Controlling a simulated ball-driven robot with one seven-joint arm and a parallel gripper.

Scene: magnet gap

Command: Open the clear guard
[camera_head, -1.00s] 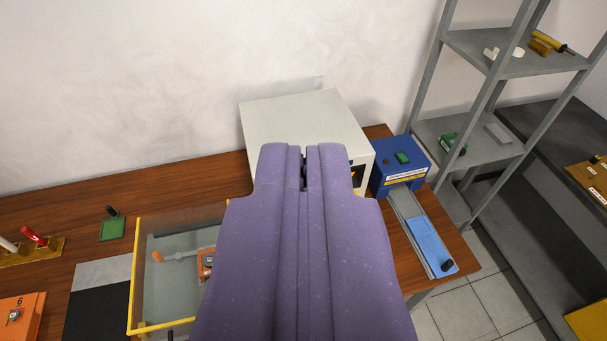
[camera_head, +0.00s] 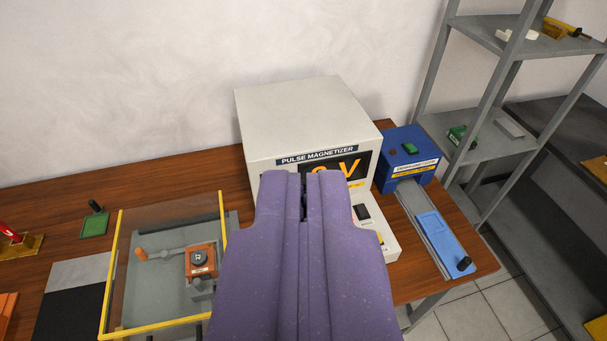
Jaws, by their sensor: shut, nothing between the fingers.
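The clear guard (camera_head: 136,262) is a see-through cover with yellow edges, at the lower left of the view. Under or behind it show a grey plate, an orange block (camera_head: 203,261) and a lever with an orange knob (camera_head: 141,254). Whether the guard is fully down I cannot tell. My gripper (camera_head: 304,178) is purple and shut, with nothing in it. It is to the right of the guard, apart from it, and in the picture it covers part of the magnetizer's front.
A pulse magnetizer (camera_head: 300,112) stands at the back. To its right is a blue device (camera_head: 405,150) with a light blue slide (camera_head: 438,236). A grey shelf (camera_head: 490,140) stands at the right. A green pad (camera_head: 95,225) and a dark mat (camera_head: 75,298) lie left of the guard.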

